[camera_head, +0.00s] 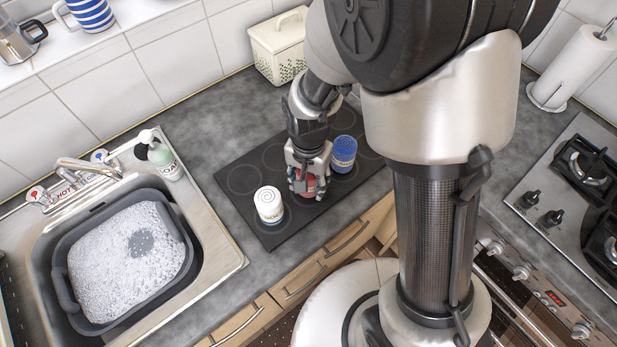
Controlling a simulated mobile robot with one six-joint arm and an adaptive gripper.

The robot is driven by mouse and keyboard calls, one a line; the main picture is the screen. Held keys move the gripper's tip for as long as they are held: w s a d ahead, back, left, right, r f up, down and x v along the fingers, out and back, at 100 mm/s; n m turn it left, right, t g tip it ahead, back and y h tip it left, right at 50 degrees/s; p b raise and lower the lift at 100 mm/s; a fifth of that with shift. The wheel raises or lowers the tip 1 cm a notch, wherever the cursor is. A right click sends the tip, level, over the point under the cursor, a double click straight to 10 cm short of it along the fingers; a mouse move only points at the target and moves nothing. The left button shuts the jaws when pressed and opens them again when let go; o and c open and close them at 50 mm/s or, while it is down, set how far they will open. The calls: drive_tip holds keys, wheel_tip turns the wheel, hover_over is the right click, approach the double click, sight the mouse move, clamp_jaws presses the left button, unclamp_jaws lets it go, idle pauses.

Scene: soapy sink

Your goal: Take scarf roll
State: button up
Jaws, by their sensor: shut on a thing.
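My gripper (305,188) points down over the dark mat (240,210) and is shut on a red scarf roll (309,184). The fingers hide most of the red roll. I cannot tell whether it still touches the mat. A white roll (268,205) with a spiral top stands upright on the mat just left of my gripper. A blue roll (343,154) with a pale band stands upright to the right, close to my gripper.
The mat has ring marks, with free ones at the left. A sink with a grey basin (180,215) of suds and a soap bottle (163,158) are at left. A cream bin (279,45) stands behind. A gas hob (560,195) and paper towel roll (575,65) are at right.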

drive_tip(key=shift+c, duration=0.6)
drive_tip(key=shift+r, duration=0.1)
drive_tip(key=shift+r, duration=0.15)
wheel_tip(320, 180, up, 20)
drive_tip(key=p, duration=0.6)
drive_tip(key=shift+f, duration=0.2)
